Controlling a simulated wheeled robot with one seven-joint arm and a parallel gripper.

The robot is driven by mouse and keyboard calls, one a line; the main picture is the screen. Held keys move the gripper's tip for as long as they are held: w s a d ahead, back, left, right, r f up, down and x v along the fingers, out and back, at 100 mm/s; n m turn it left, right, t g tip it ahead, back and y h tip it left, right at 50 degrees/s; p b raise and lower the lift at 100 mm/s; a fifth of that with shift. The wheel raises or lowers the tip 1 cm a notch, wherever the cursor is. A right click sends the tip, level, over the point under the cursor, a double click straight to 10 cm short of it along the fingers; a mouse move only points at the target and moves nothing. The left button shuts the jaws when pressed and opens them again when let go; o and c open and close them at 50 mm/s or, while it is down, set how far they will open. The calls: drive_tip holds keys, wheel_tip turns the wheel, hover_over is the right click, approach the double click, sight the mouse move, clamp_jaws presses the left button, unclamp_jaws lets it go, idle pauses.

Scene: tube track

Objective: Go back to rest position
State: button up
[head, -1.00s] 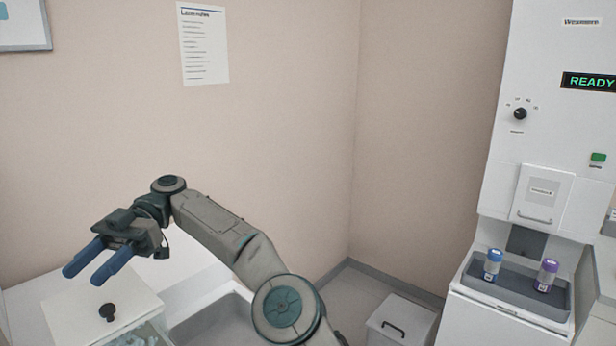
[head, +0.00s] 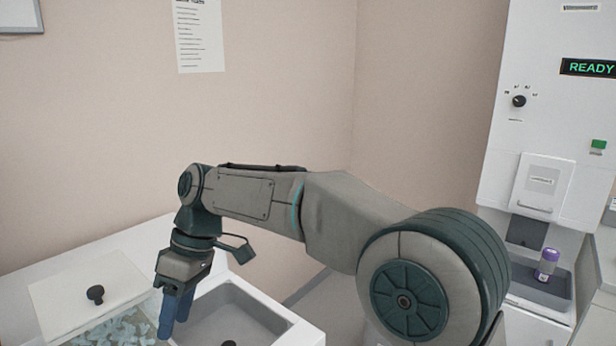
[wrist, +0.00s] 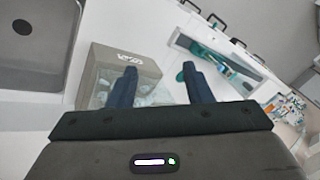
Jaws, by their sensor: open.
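My gripper (head: 176,314) points down at the lower left of the head view, beside a clear bin and a grey sink. Its two blue fingers are apart with nothing between them in the wrist view (wrist: 160,76). My arm stretches across the middle of the head view, its large round joint at the lower right. A purple-capped tube (head: 547,265) stands in the dark tray (head: 555,291) of the white machine (head: 540,120) at the right. The blue-capped tube is not visible now; my arm covers that part of the tray.
A white tray (wrist: 222,62) with green-handled items lies beyond the fingers.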

drive_tip(key=s+d+f+m+t+h+b, duration=0.1)
drive_tip(key=d+f+m+t+b, duration=0.3)
drive_tip(key=d, duration=1)
drive_tip(key=s+d+f+m+t+h+p, duration=0.15)
drive_tip(key=d+f+m, duration=0.6)
drive_tip(key=d, duration=0.75)
drive_tip(key=s+d+f+m+t+b, duration=0.1)
drive_tip(key=s+d+f+m+b, duration=0.1)
drive_tip(key=s+d+m, duration=0.3)
drive_tip(key=d+f+m, duration=0.1)
drive_tip(key=d, duration=0.1)
drive_tip(key=shift+d+f, duration=0.15)
drive_tip(key=shift+d, duration=0.2)
drive_tip(key=shift+w+t+h, duration=0.1)
drive_tip(key=shift+t+h, duration=0.15)
drive_tip(key=shift+c, duration=1)
drive_tip(key=shift+a, duration=0.1)
